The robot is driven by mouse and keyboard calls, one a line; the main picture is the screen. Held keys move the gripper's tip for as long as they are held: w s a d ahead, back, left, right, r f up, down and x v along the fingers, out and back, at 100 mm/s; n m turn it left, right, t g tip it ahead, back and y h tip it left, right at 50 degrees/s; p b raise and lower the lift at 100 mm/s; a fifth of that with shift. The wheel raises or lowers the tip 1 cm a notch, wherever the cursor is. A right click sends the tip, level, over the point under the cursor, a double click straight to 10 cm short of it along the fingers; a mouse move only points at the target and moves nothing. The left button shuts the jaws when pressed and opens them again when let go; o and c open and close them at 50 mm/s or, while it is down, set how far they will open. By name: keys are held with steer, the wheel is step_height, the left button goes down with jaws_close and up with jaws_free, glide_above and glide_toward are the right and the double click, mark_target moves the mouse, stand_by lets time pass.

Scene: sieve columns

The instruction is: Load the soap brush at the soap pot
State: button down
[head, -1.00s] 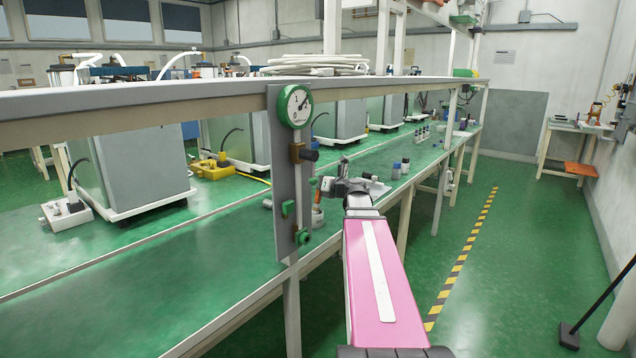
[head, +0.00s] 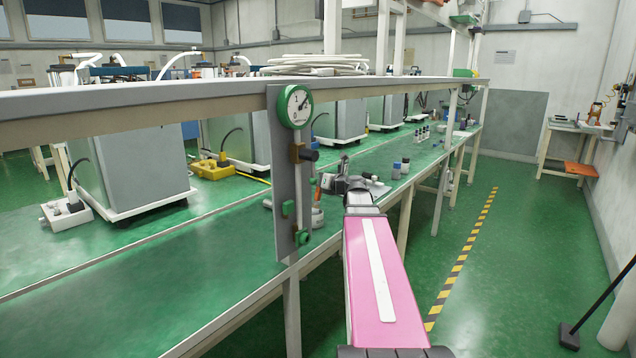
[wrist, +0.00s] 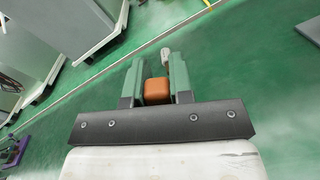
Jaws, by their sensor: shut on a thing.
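My gripper (wrist: 158,78) has green fingers shut on the soap brush. Its orange-brown handle (wrist: 156,92) sits between the fingers in the wrist view. A small pale end (wrist: 165,53) shows beyond the fingertips; I cannot tell whether it is the bristles. In the head view my gripper (head: 327,183) is over the bench, with the orange handle (head: 318,190) pointing down. A small pale round pot (head: 317,217), seemingly the soap pot, stands below it, partly hidden by the gauge panel. I cannot tell whether the brush touches it.
A grey upright panel (head: 283,170) with a round gauge (head: 295,106) stands just left of my gripper. Small bottles (head: 400,168) stand on the green bench to the right. A long shelf beam (head: 150,110) runs above the bench. The front bench area is clear.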

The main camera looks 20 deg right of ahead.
steer(key=shift+r, duration=2.85)
